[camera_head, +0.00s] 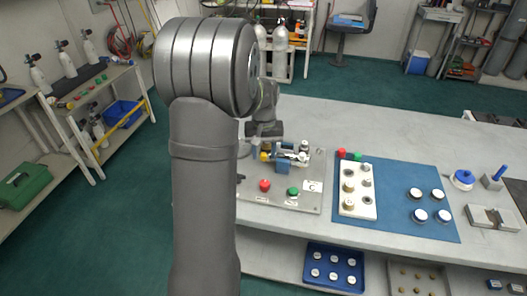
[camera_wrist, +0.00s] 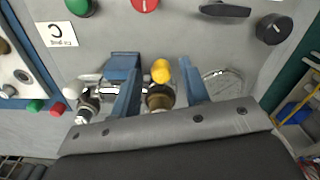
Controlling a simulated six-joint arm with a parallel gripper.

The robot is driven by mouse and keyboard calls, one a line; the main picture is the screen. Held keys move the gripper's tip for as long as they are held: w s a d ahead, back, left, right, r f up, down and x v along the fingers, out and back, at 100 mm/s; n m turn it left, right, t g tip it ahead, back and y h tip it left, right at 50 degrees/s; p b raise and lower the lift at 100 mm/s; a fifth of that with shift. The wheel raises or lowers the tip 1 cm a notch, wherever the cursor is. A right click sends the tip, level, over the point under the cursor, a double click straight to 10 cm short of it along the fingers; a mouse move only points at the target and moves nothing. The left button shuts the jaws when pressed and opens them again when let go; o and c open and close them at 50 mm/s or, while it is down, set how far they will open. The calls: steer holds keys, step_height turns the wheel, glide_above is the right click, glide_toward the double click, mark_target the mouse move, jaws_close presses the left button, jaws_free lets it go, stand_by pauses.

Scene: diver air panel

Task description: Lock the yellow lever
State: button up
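The yellow lever (camera_wrist: 161,71) shows its rounded end in the wrist view, above a brass fitting (camera_wrist: 158,98) on the grey panel (camera_wrist: 185,35). In the head view, a small bit of yellow (camera_head: 264,156) shows below my wrist. My gripper (camera_wrist: 160,80) is open, with one blue finger on each side of the lever. A gap shows between the lever and each finger, and nothing is gripped. The lever's lower part and the fitting's base are partly hidden by my gripper's body.
Beside the left finger are a blue block (camera_wrist: 121,66) and a silver fitting (camera_wrist: 88,103). The panel also bears a red button (camera_head: 265,185), a green button (camera_head: 293,191), a black knob (camera_wrist: 273,28) and a black handle (camera_wrist: 225,11). A blue mat (camera_head: 400,228) lies right of the panel.

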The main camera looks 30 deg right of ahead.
mark_target(264, 154)
step_height(264, 154, up, 18)
steer(key=shift+f, duration=0.25)
stand_by(0.4)
steer(key=shift+f, duration=0.15)
stand_by(0.3)
step_height(264, 154, down, 17)
steer(key=shift+f, duration=0.1)
stand_by(0.5)
